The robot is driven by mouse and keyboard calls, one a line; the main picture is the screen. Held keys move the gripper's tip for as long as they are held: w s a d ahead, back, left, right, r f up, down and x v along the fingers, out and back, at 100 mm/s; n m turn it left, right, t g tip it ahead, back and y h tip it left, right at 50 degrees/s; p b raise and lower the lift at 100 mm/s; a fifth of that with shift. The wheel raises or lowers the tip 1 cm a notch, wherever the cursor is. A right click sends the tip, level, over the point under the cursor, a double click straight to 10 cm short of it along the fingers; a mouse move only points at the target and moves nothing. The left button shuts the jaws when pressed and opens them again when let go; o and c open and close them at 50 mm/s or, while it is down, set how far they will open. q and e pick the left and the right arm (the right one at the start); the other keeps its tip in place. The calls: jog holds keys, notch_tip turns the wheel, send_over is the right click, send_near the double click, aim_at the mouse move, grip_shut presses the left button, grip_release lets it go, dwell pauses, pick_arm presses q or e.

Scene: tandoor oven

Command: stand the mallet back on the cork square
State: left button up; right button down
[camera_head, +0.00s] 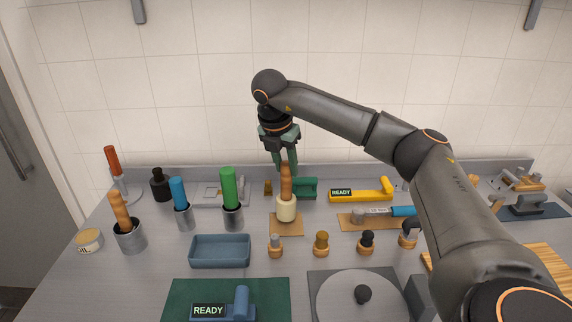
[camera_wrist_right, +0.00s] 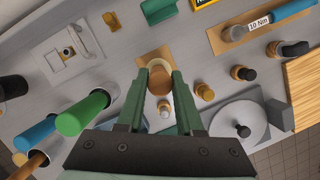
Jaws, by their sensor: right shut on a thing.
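The mallet (camera_head: 286,207) is upright, with its pale head down and its brown handle up. My right gripper (camera_head: 287,168) is above it, shut on the top of the handle. In the right wrist view the mallet (camera_wrist_right: 159,82) shows between the two green fingers. The cork square (camera_head: 286,230) lies on the counter directly under the head; part of it also shows in the right wrist view (camera_wrist_right: 145,60). The head overlaps the cork in the picture, and I cannot tell whether it touches it. My left gripper is not in view.
A blue tray (camera_head: 220,251) is at the front left. Cups with green (camera_head: 232,212), blue (camera_head: 183,217) and brown-handled tools stand left. Small knobbed pieces (camera_head: 321,243) stand in front right. A torque tool (camera_head: 378,212) lies on a cork strip to the right.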

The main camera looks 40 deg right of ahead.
jog(key=shift+r, duration=0.1)
jog(key=shift+f, duration=0.25)
dwell(0.4)
jog(key=shift+f+b, duration=0.75)
jog(key=shift+f, duration=0.35)
grip_release()
dwell(0.5)
jog(key=p+v, duration=0.6)
jog(key=v, duration=0.3)
dwell(1.0)
dwell(0.6)
